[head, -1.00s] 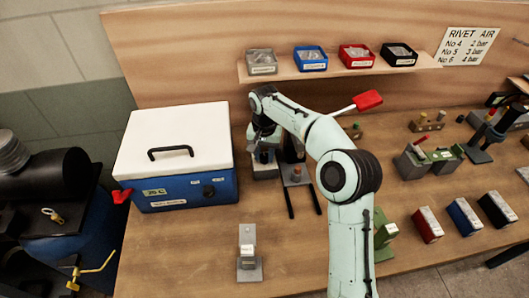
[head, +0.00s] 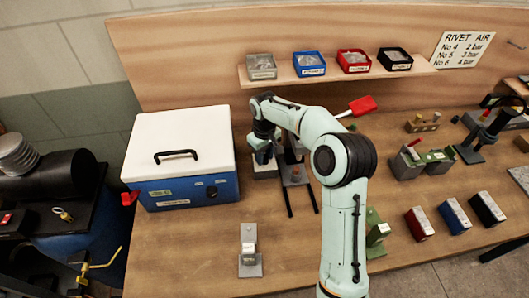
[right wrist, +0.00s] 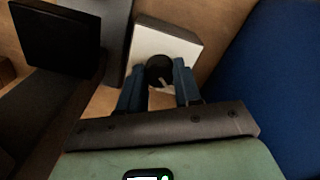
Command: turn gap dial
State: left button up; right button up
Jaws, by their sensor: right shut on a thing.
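In the right wrist view, a round black dial (right wrist: 159,70) with a white pointer mark sits on a pale, squarish face (right wrist: 170,40). The two blue fingers of my right gripper (right wrist: 158,78) stand on either side of the dial and are shut on it. In the head view, my right gripper (head: 262,156) reaches down at the grey block (head: 265,173) of a bench tool right of the blue and white box. The arm and gripper hide the dial there. My left gripper is not in view.
A blue box with a white lid (head: 178,160) stands close left of the gripper. A red-ended lever (head: 362,105) rises behind my arm. A small grey stand (head: 250,258) is in front. Coloured bins line the shelf (head: 345,78). The bench front left of my arm is mostly clear.

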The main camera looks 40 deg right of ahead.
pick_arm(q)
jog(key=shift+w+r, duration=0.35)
pick_arm(e)
jog(key=shift+n, duration=0.8)
jog(key=o, duration=1)
jog(key=shift+o, duration=0.2)
notch_tip(320, 180, up, 8)
jog(key=shift+f+p, duration=0.25)
jog(key=shift+p, duration=0.4)
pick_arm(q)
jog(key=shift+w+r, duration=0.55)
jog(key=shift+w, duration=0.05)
